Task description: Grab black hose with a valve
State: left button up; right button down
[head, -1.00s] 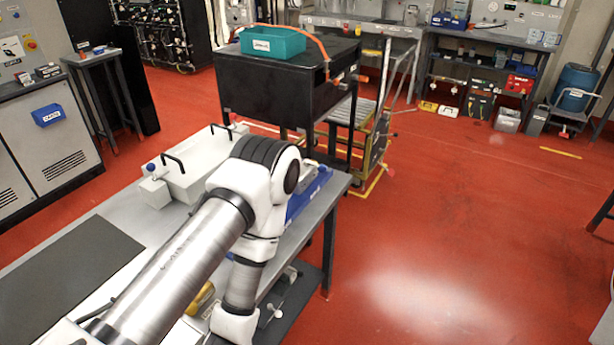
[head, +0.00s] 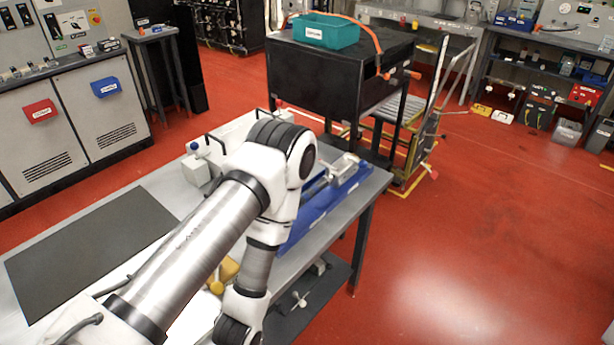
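I cannot make out a black hose with a valve for certain in the head view. A small pale cross-shaped part (head: 300,299), perhaps a valve handle, is on the dark lower shelf (head: 290,322) under the grey workbench; it is too small to be sure. An orange hose (head: 362,32) runs from the teal bin (head: 325,31) down the side of the black cart. My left arm reaches over the workbench and bends downward at its right side. Its gripper is below the picture edge. My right gripper is out of view.
The grey workbench (head: 342,212) holds a dark mat (head: 85,252), a blue tray-like fixture (head: 322,214) and a yellow part (head: 222,275). The black cart (head: 312,75) stands behind it. Grey cabinets (head: 52,150) are at left. Red floor (head: 480,220) is clear at right.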

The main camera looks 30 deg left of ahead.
aim_at(347, 170)
jog(key=i+l+u, duration=0.15)
jog(key=u, duration=0.25)
jog(key=i+l+u, duration=0.2)
jog(key=u, duration=0.15)
jog(key=i+l+u, duration=0.1)
jog(key=l+u, duration=0.3)
jog(key=j, duration=0.1)
